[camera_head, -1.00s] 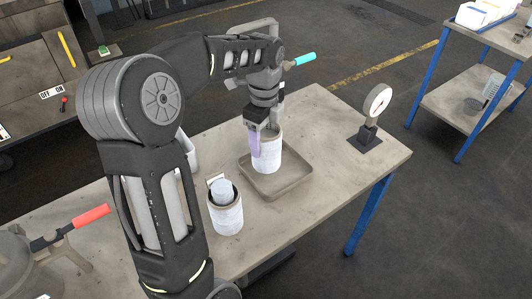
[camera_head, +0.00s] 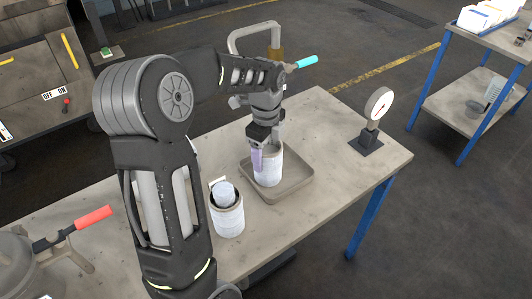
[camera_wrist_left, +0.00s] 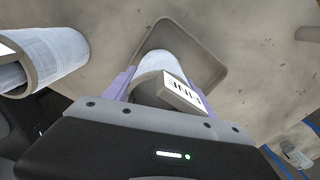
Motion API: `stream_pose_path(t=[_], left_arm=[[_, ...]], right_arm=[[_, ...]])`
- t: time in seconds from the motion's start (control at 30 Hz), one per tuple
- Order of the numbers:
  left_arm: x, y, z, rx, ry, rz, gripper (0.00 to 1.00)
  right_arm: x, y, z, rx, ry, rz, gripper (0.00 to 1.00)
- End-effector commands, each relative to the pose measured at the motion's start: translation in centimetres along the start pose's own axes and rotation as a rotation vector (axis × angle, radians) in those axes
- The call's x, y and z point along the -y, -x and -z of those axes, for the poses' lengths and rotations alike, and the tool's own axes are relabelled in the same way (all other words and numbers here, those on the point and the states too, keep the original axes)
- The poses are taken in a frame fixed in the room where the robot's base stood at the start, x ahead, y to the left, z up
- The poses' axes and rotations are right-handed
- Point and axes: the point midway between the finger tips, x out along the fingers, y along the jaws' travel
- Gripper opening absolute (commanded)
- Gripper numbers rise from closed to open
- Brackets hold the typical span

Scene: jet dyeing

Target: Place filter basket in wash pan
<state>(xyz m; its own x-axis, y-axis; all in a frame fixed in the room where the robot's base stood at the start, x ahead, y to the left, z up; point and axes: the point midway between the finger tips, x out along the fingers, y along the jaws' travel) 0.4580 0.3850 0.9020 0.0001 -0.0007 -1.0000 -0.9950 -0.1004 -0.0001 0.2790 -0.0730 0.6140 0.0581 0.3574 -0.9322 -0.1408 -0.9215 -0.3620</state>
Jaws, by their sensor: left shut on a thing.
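The filter basket (camera_head: 269,170), a whitish cylinder with a tan rim, is upright inside the wash pan (camera_head: 302,184), a shallow square grey-brown tray on the table. My left gripper (camera_head: 266,147) comes down from above and is shut on the basket, with a purple finger along its side. In the left wrist view the basket (camera_wrist_left: 166,64) sits between the purple fingers, with a lettered label tab (camera_wrist_left: 184,95) nearby, and the pan (camera_wrist_left: 215,52) lies around it. Whether the basket's bottom touches the pan floor I cannot tell. My right gripper is not in view.
A second whitish container (camera_head: 228,217) with a smaller cylinder inside stands left of the pan. A dial gauge (camera_head: 378,105) on a dark base stands at the back right. A red-handled vessel (camera_head: 30,262) is at the left. The table's right front is clear.

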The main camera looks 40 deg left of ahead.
Motion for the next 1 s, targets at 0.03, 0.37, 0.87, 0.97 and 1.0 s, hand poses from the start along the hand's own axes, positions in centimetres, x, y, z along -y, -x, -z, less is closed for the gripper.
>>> stream_pose_path(t=[0.03, 0.37, 0.87, 0.97, 1.0], left_arm=[[0.0, -0.1, 0.0, 0.000, 0.000, 0.001, 0.14], [0.0, -0.3, 0.0, 0.000, 0.000, 0.000, 0.84], [0.1, 1.4, 0.0, 0.001, 0.000, 0.003, 0.85], [0.1, 3.0, 0.0, 0.001, 0.000, 0.004, 0.85], [0.1, 3.8, 0.0, 0.001, 0.000, 0.005, 0.85]], right_arm=[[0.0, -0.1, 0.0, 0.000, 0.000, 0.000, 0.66], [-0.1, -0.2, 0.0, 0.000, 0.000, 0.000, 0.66], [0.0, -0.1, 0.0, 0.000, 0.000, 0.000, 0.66], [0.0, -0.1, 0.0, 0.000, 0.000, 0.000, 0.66], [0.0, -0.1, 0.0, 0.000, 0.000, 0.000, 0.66]])
